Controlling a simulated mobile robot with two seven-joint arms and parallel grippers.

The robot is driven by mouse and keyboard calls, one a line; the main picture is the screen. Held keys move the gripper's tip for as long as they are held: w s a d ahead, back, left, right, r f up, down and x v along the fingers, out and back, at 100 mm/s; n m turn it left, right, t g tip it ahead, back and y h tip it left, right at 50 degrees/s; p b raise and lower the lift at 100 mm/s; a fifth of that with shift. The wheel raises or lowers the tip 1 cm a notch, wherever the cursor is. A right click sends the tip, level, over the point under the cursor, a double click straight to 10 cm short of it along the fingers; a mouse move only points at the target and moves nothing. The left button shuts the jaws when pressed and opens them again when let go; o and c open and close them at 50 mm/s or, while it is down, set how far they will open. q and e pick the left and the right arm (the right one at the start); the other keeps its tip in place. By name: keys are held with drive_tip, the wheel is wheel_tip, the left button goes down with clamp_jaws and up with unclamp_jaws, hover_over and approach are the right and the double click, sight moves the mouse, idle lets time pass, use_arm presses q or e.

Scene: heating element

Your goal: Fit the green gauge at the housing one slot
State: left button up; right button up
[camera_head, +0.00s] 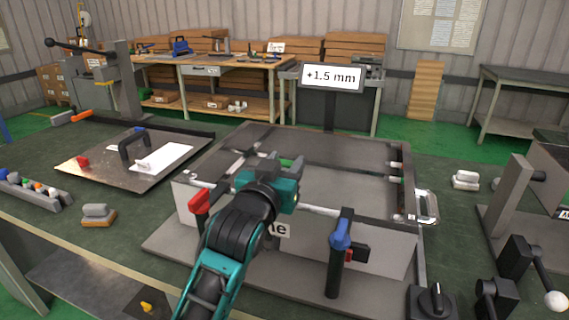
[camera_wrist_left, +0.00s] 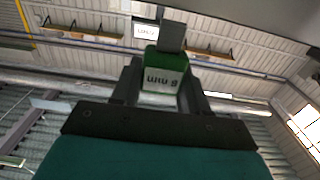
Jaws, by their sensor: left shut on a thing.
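The housing (camera_head: 376,247) is a grey box with rails and rods across its open top, in the middle of the bench. A sign on its front is mostly hidden by my left arm, leaving "ne" readable. My left gripper (camera_head: 286,166) is over the housing's top, shut on the green gauge (camera_head: 287,162). Only a sliver of the gauge shows in the head view. In the left wrist view the green gauge (camera_wrist_left: 165,72) sits between the fingers, with a white label reading upside down, apparently "8 mm". I cannot tell whether it touches a slot. My right gripper is not in view.
A red-handled clamp (camera_head: 199,201) and a blue-handled clamp (camera_head: 340,232) stand at the housing's front. A "+1.5 mm" sign (camera_head: 331,78) stands behind. A rack of coloured pieces (camera_head: 34,188) and a metal plate (camera_head: 110,168) lie left. Black levers (camera_head: 514,258) stand right.

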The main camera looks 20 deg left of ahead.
use_arm(q)
drive_tip(key=shift+r, duration=0.1)
idle(0.3)
drive_tip(key=shift+p, duration=0.35)
drive_tip(key=shift+f+b, duration=0.8)
drive_tip(key=shift+f, duration=1)
drive_tip(key=o, duration=1.1)
drive_tip(key=shift+o, duration=0.2)
